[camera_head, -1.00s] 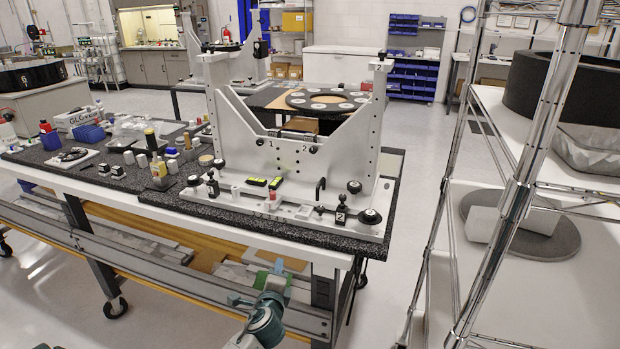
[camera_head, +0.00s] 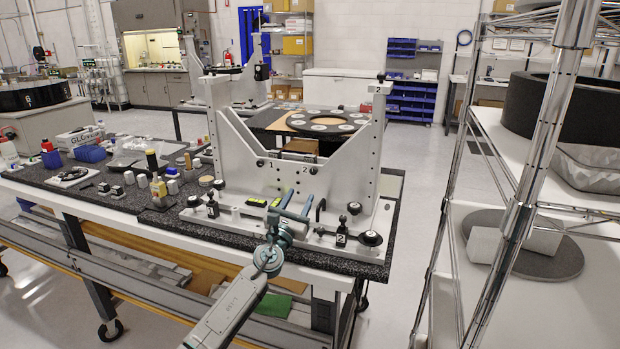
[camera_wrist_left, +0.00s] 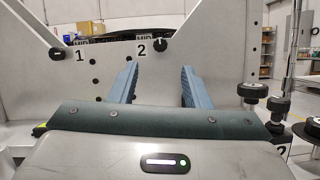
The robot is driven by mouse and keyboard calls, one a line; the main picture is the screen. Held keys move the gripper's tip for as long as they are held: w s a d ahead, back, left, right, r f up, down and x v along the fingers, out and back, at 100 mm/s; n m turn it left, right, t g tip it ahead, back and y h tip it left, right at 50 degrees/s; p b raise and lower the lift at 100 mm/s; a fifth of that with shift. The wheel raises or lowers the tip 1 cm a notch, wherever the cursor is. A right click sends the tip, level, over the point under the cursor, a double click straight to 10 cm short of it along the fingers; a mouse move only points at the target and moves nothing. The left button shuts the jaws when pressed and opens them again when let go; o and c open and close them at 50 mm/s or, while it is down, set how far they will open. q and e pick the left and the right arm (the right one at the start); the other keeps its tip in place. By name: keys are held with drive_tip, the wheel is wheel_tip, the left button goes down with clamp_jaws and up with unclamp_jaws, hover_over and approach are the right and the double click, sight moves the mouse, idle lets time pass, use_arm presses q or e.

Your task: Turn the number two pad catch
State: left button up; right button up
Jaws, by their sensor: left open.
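The number two pad catch is a small black knob (camera_wrist_left: 161,44) beside the label "2" on the upright white fixture plate (camera_wrist_left: 215,75). The catch also shows small in the head view (camera_head: 313,171). A similar black knob by the label "1" (camera_wrist_left: 58,54) sits to its left. My left gripper (camera_head: 297,200) is over the front of the fixture base, in front of and below the catch. In the left wrist view its two blue-grey fingers (camera_wrist_left: 159,72) are apart and empty, with the catch above and between their tips. My right gripper is in neither view.
Black knobs on posts (camera_wrist_left: 252,92) stand on the base to the right of my left gripper. A wire shelf post (camera_head: 535,150) stands at the right. Small parts and bottles crowd the bench's left side.

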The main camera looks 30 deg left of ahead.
sight(313, 172)
use_arm(q)
drive_tip(key=b+x, duration=0.1)
drive_tip(key=x, duration=0.8)
clamp_jaws()
